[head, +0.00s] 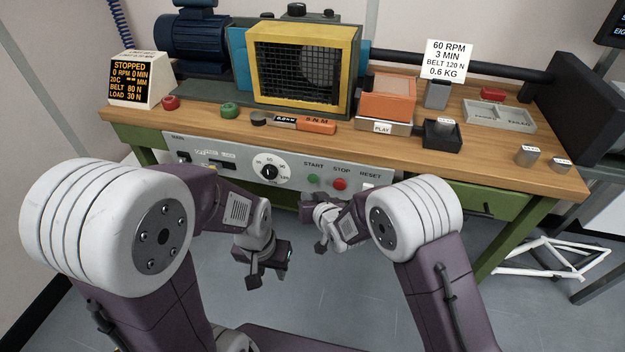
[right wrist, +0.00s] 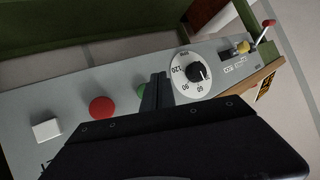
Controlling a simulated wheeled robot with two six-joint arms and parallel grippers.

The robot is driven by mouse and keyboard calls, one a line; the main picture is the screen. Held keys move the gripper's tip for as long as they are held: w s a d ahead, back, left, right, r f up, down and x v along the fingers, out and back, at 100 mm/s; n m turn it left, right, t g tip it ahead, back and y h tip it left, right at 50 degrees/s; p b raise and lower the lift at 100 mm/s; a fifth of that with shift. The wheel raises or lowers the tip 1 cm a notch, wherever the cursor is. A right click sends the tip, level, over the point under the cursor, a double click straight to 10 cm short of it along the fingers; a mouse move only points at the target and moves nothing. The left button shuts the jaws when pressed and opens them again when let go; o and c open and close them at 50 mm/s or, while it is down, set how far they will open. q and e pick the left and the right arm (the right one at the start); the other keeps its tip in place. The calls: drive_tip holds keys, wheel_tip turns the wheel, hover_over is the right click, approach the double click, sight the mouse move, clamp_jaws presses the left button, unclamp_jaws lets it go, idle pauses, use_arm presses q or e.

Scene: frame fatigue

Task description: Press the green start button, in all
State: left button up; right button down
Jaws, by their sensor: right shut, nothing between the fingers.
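The green start button (head: 312,180) sits on the grey front panel, left of the red stop button (head: 340,184). My right gripper (right wrist: 157,90) is shut and empty; its dark fingers partly cover the green button (right wrist: 141,92) in the right wrist view. I cannot tell whether they touch it. The dial (right wrist: 193,73) lies to the right of the fingers there. The display (head: 130,80) reads STOPPED, 0 RPM, BELT 80 N, LOAD 30 N. My left gripper (head: 268,266) hangs below the panel, away from the buttons; its jaws are unclear.
A white reset button (head: 368,187) is right of stop. A sign (head: 447,60) reads 60 RPM, 3 MIN, BELT 120 N, 0.6 KG. A yellow-framed guard (head: 303,98) stands on the wooden bench (head: 200,118). A red-tipped lever (right wrist: 262,32) sits at the panel's far end.

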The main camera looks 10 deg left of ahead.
drive_tip(key=shift+w, duration=1.9)
idle(0.5)
drive_tip(key=shift+w, duration=0.4)
drive_tip(key=shift+w+d, duration=0.1)
drive_tip(key=shift+w, duration=0.3)
idle(0.7)
drive_tip(key=shift+s, duration=0.85)
drive_tip(key=shift+s, duration=0.1)
drive_tip(key=s, duration=0.4)
drive_tip(key=shift+s+b, duration=0.3)
drive_tip(key=shift+s, duration=0.1)
